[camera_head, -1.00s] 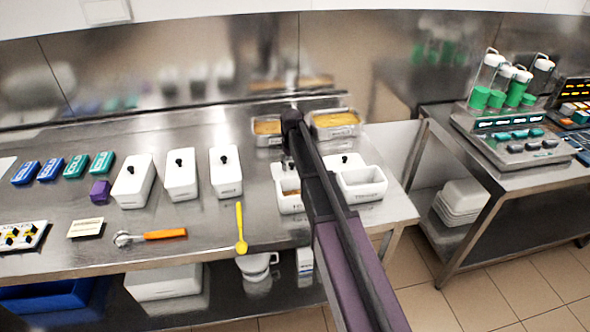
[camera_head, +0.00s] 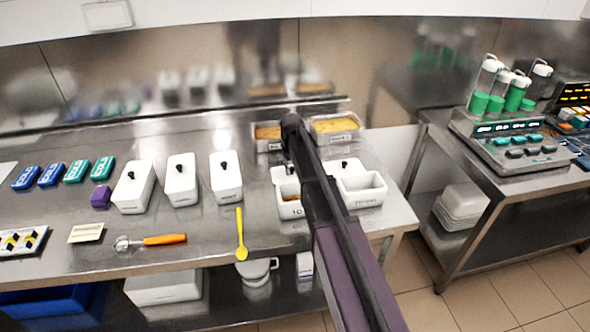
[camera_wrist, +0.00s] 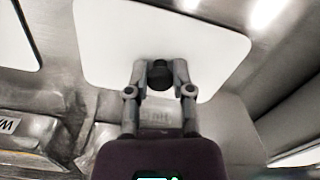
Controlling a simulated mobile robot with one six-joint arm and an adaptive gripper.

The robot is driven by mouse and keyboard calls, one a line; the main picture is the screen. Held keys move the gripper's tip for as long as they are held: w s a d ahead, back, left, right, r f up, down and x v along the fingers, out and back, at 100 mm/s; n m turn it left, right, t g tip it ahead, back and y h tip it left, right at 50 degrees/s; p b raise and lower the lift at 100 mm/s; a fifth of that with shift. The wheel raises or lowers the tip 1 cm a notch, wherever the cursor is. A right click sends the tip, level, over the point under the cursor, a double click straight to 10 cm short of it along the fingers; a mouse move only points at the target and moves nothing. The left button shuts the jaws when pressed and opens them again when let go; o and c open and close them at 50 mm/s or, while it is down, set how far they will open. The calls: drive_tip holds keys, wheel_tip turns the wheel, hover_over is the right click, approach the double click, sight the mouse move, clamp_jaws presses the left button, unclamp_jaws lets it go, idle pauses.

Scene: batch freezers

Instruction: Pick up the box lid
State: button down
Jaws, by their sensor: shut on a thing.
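In the wrist view my gripper (camera_wrist: 160,80) is shut on the black knob (camera_wrist: 160,74) of a white box lid (camera_wrist: 110,40). The lid is a broad flat plate with rounded corners. Part of a white box with a faint label (camera_wrist: 157,116) shows between the fingers. I cannot tell whether the lid touches the box. A white lid with a black knob (camera_head: 349,168) shows just right of the arm, partly hidden. I cannot tell whether it is the held one.
Several white lidded boxes stand in a row to the left, one of them (camera_head: 226,178) nearest. An open white box (camera_head: 365,199) is right of my arm. Metal trays with yellow contents, one here (camera_head: 336,137), stand behind. A yellow spoon (camera_head: 241,240) and orange-handled scoop (camera_head: 165,239) lie in front.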

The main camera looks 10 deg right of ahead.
sight(292, 168)
drive_tip(key=shift+r+p, duration=4.55)
drive_tip(key=shift+r, duration=0.2)
drive_tip(key=shift+s, duration=0.15)
